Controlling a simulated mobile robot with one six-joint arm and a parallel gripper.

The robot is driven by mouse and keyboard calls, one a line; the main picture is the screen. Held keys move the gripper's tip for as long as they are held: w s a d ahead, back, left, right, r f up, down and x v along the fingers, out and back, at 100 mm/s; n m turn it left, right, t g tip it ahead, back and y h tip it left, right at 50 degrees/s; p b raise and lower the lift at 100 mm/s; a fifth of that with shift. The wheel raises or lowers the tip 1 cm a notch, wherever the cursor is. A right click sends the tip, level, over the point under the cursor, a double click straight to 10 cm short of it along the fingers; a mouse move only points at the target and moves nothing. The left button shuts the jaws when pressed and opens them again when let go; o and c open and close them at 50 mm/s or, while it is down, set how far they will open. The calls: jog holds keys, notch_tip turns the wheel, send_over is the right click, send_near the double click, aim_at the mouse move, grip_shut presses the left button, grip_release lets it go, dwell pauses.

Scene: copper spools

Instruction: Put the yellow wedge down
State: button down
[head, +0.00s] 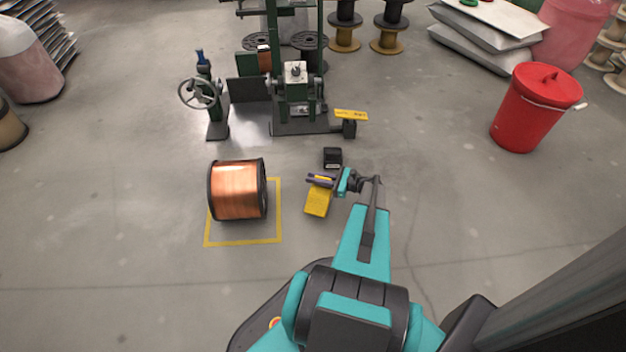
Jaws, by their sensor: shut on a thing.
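The yellow wedge (317,203) is to the right of the copper spool, just outside the yellow floor square. My gripper (320,181) is shut on the wedge's upper end, with the dark fingers crossing it. The wedge hangs below and in front of the fingers. I cannot tell from this view whether its lower edge touches the floor. The copper spool (238,190) lies on its side with dark flanges, inside the yellow square marked on the floor (243,242).
A small black block (332,157) is on the floor just behind my gripper. A green machine (297,100) with a yellow plate stands farther back, beside a handwheel stand (204,95). A red bin (535,108) is at the right. The floor between the wedge and bin is clear.

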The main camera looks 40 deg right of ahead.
jog(key=shift+w+d+f+b, duration=0.1)
jog(key=shift+w+d, duration=0.2)
jog(key=shift+w, duration=0.2)
jog(key=shift+w+d+r+b, duration=0.15)
jog(key=shift+w+d, duration=0.2)
jog(key=shift+w, duration=0.2)
jog(key=shift+w+d+f+b, duration=0.15)
jog(key=shift+w+d, duration=0.15)
jog(key=shift+w, duration=0.2)
jog(key=shift+f+b, duration=0.85)
jog(key=shift+f, duration=0.95)
jog(key=c, duration=1.7)
grip_release()
jog(key=shift+f, duration=0.15)
